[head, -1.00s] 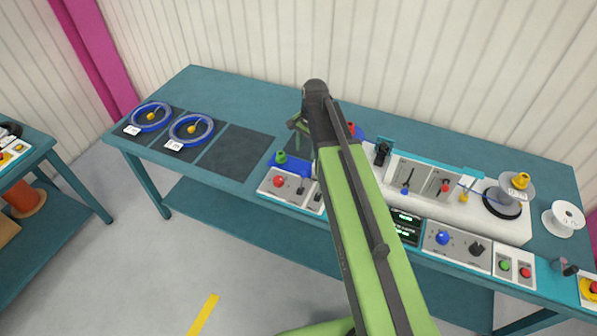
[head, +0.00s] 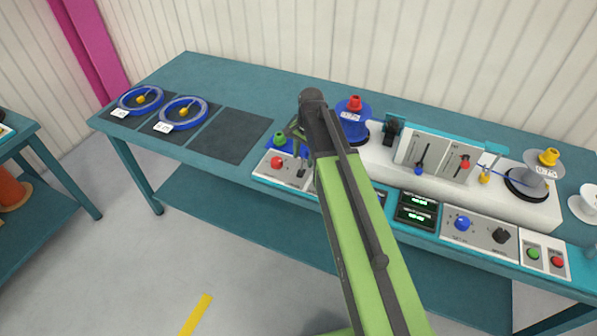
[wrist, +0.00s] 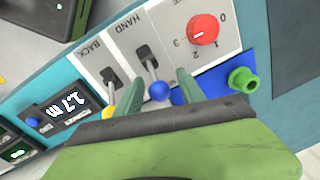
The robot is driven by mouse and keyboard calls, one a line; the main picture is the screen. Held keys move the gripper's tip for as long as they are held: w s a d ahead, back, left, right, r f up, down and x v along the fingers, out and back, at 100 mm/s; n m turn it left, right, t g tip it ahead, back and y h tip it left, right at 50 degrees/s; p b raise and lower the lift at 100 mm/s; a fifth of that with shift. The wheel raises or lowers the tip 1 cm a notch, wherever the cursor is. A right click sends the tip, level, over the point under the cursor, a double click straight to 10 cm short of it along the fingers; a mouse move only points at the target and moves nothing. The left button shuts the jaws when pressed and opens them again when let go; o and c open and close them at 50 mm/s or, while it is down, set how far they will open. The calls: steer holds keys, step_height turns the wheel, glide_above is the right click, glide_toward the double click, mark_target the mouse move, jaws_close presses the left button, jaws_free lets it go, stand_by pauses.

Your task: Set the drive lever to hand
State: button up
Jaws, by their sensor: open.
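In the wrist view, a pale panel (wrist: 181,57) has a slot lettered HAND, with a lever ending in a blue ball (wrist: 158,91). I take this for the drive lever; its shaft leaves the slot and tilts toward my gripper. My open gripper (wrist: 160,80) has one finger on each side of the blue ball, and no clear contact shows. A second lever with a yellow ball (wrist: 109,111) stands left of it, at a slot lettered BACK. In the head view my gripper (head: 297,132) is over this panel, and my arm hides part of it.
A red dial (wrist: 203,29) numbered from 0 sits right of the drive lever, with a green knob (wrist: 243,80) beyond it. A lit display (wrist: 60,110) is at left. In the head view, blue rings (head: 141,100) lie on dark mats, and a blue reel (head: 352,119) stands behind my arm.

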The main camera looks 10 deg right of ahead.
step_height(320, 180, down, 2)
steer(key=shift+b, duration=0.4)
steer(key=shift+r, duration=0.1)
steer(key=shift+c, duration=0.3)
jaws_close()
steer(key=shift+w+a, duration=0.1)
stand_by(0.5)
